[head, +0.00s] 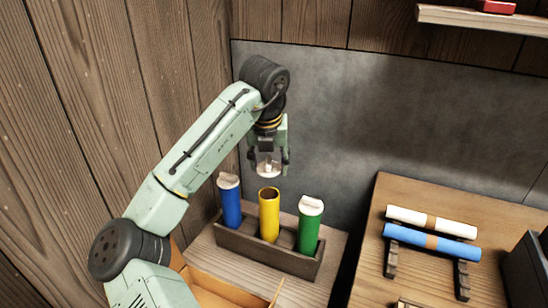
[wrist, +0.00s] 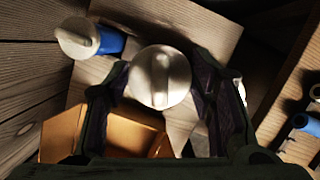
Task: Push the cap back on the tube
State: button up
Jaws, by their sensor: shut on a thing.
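My gripper (head: 269,158) is shut on a round white cap (head: 267,171) with a raised grip bar. In the head view the cap is above the yellow tube (head: 269,216), with a gap between them. The yellow tube stands upright and open-topped in the middle of a wooden rack (head: 262,255). In the wrist view the cap (wrist: 160,78) sits between the two fingers (wrist: 158,85) and hides the yellow tube. The blue tube (head: 231,207) stands to its left and the green tube (head: 308,232) to its right, both with white caps.
An open cardboard box (head: 208,287) is in front of the rack. A table at right holds a white roll (head: 432,222) and a blue roll (head: 431,242) on a stand. A wooden wall is at left, a grey panel (head: 400,120) behind, and a shelf (head: 480,20) at upper right.

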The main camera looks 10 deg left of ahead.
jog(key=shift+f+b, duration=2)
jog(key=shift+f, duration=1.1)
jog(key=shift+p, duration=0.3)
jog(key=shift+f+p, duration=0.15)
jog(key=shift+p, duration=0.15)
dwell(0.6)
jog(key=o, duration=0.8)
jog(key=shift+o, duration=0.5)
jog(key=o, duration=0.4)
